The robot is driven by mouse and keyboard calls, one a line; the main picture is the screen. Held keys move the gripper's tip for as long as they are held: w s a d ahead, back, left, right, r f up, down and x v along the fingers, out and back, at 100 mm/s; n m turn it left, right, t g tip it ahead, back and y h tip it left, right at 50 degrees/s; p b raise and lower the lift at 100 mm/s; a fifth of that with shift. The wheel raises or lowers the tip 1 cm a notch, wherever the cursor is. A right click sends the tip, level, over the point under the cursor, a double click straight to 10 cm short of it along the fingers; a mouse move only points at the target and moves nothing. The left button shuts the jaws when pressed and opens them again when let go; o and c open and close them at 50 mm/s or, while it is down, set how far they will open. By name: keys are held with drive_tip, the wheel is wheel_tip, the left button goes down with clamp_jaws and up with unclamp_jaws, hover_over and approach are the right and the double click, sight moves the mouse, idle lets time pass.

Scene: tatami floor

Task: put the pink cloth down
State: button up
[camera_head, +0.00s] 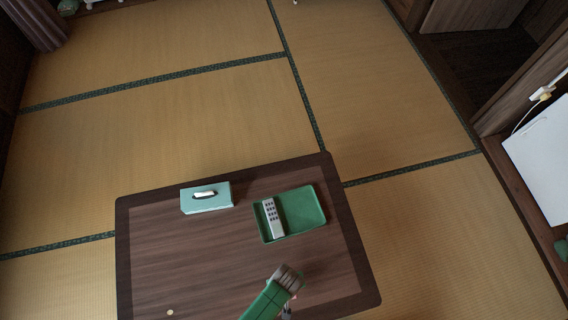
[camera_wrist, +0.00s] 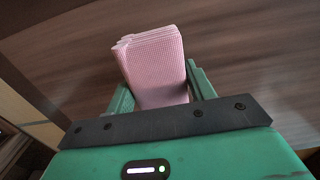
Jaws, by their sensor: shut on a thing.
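The pink cloth (camera_wrist: 152,56) is a folded, waffle-textured bundle in the wrist view. It stands up between the two green fingers of my gripper (camera_wrist: 160,88), which is shut on it. Behind it in that view is a dark brown wood surface; I cannot tell whether the cloth touches it. In the head view my green arm shows at the bottom over the low table (camera_head: 190,262), and the cloth cannot be made out there.
A teal tissue box (camera_head: 207,198) stands at the table's back left. A green tray (camera_head: 306,211) with a light grey remote (camera_head: 272,217) in it lies at the back right. A small pale round thing (camera_head: 170,312) lies near the front.

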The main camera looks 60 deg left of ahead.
drive_tip(key=shift+w+a+f+b, duration=0.15)
drive_tip(key=shift+w+b, duration=0.15)
drive_tip(key=shift+w, duration=0.1)
drive_tip(key=f+b, duration=0.3)
drive_tip(key=shift+w+a+f, duration=0.1)
drive_tip(key=shift+w+f, duration=0.15)
drive_tip(key=shift+w, duration=0.15)
drive_tip(key=shift+s+r, duration=0.1)
drive_tip(key=shift+s, duration=0.15)
drive_tip(key=shift+w, duration=0.1)
drive_tip(key=o, duration=1.3)
wheel_tip(320, 180, up, 12)
drive_tip(key=p, duration=0.7)
drive_tip(key=shift+p, duration=0.3)
